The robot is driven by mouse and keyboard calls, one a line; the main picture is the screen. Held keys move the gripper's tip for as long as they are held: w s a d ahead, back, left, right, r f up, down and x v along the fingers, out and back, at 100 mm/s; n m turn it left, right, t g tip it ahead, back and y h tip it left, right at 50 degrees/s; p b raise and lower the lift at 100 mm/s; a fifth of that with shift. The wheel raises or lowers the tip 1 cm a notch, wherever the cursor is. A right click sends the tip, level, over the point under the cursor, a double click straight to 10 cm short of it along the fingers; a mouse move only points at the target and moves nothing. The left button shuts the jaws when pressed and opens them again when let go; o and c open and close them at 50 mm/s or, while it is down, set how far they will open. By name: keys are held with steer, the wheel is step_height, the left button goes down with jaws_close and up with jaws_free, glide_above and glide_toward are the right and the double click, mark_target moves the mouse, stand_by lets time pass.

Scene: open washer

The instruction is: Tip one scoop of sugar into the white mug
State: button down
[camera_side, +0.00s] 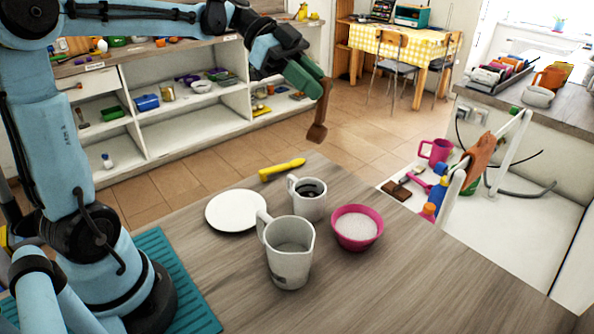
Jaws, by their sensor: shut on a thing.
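My gripper (316,85) is shut on the handle of a brown scoop (317,131). It holds the scoop in the air, bowl end down, above and behind the mug. I cannot tell whether any sugar is in the scoop. The white mug (311,208) stands upright on the table with dark liquid inside. A pink bowl (357,242) of white sugar (356,225) stands to the right of the mug, below the scoop and nearer the camera.
A white pitcher (290,268) stands in front of the mug. A white plate (234,211) lies to the left and a yellow utensil (282,170) behind. The wooden table (430,280) is clear at right. An open white cabinet (480,225) with a pink mug (436,151) stands beyond it.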

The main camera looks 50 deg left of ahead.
steer(key=w+d+f+g+y, duration=0.2)
steer(key=d+f+g+y, duration=0.2)
steer(key=d+y, duration=0.5)
step_height(320, 180, down, 2)
steer(key=y, duration=0.5)
steer(key=shift+w+d+y, duration=0.3)
steer(key=shift+d, duration=0.1)
